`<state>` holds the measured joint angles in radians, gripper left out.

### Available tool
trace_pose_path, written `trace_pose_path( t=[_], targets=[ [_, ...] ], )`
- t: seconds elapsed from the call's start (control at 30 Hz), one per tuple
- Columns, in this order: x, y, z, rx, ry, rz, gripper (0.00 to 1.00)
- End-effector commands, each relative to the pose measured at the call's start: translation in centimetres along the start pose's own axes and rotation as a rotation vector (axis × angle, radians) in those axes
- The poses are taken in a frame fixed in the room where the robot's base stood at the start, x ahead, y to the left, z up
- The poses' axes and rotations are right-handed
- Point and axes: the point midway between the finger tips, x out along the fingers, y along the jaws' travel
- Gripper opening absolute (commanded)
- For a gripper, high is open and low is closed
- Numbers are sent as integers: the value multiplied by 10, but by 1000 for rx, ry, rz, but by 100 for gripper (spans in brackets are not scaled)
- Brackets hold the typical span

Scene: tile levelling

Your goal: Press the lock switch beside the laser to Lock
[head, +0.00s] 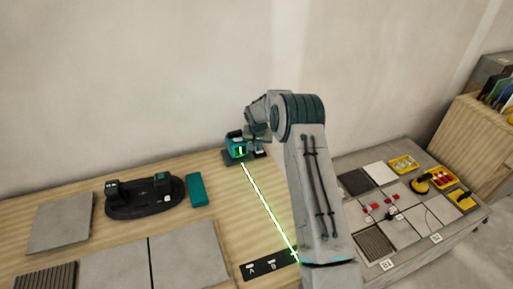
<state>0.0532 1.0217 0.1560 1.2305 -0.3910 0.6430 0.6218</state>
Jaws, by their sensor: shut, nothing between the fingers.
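The laser (235,147) is a small teal and black box at the back of the wooden bench, close to the wall. It casts a bright green line that runs across the bench toward the front right. My gripper (259,153) is down at the laser's right side, small and dark in this view. Its fingers are shut and look empty. The lock switch cannot be made out; it is too small or hidden by my gripper and wrist. I cannot tell whether my fingertips touch anything.
A black charger-like dock (145,196) and a teal block (196,190) stand left of the laser. Grey tiles (60,222) lie on the left. A black plate marked A and B (268,267) lies in front. A second bench (395,258) on the right holds tiles and yellow trays (404,165).

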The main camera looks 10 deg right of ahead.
Motion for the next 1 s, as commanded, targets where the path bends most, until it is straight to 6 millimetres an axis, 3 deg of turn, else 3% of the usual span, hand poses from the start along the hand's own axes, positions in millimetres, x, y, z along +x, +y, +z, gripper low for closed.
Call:
trace_pose_path(
  t=[0.47, 1.0],
  targets=[
    [0, 0, 0, 0, 0, 0, 0],
    [-39, 0, -12, 0, 1, 0, 0]
  ],
)
